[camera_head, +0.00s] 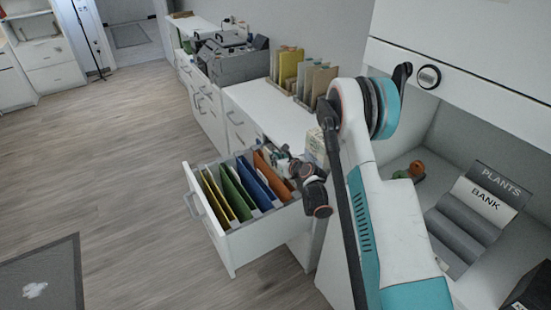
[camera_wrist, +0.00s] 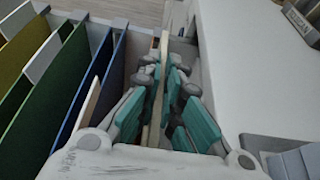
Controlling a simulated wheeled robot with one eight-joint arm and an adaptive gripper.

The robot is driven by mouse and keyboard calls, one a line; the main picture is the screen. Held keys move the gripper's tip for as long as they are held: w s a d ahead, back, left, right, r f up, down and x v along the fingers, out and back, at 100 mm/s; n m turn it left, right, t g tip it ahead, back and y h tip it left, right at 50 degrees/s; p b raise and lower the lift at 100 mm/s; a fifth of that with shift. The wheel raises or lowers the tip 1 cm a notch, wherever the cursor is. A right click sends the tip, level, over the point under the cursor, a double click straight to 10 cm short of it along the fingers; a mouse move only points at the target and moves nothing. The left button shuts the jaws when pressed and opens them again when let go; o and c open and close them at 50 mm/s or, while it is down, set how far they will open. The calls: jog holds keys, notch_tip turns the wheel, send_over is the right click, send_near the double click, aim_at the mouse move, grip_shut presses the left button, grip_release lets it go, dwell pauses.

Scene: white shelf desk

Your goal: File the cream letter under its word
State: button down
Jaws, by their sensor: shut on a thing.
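My gripper (camera_wrist: 165,75) is shut on a thin cream letter (camera_wrist: 156,100), which stands edge-on between the teal fingers in the wrist view. In the head view my gripper (camera_head: 280,158) is at the right end of the open white drawer (camera_head: 262,232), beside the orange divider (camera_head: 270,175). The drawer also holds yellow (camera_head: 215,193), green (camera_head: 236,190) and blue (camera_head: 257,183) dividers. Pale tabs stand among them in the wrist view, but their words cannot be read. The letter's face and lower edge are hidden.
A grey stepped holder (camera_head: 462,222) at the right shows cards reading PLANTS (camera_head: 500,182) and BANK (camera_head: 485,201). File racks (camera_head: 318,85) stand on the white cabinet top (camera_head: 265,108) behind the drawer. A small orange and green object (camera_head: 411,171) lies in the shelf nook.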

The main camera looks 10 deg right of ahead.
jog(key=c, duration=1.7)
grip_release()
notch_tip(320, 180, up, 10)
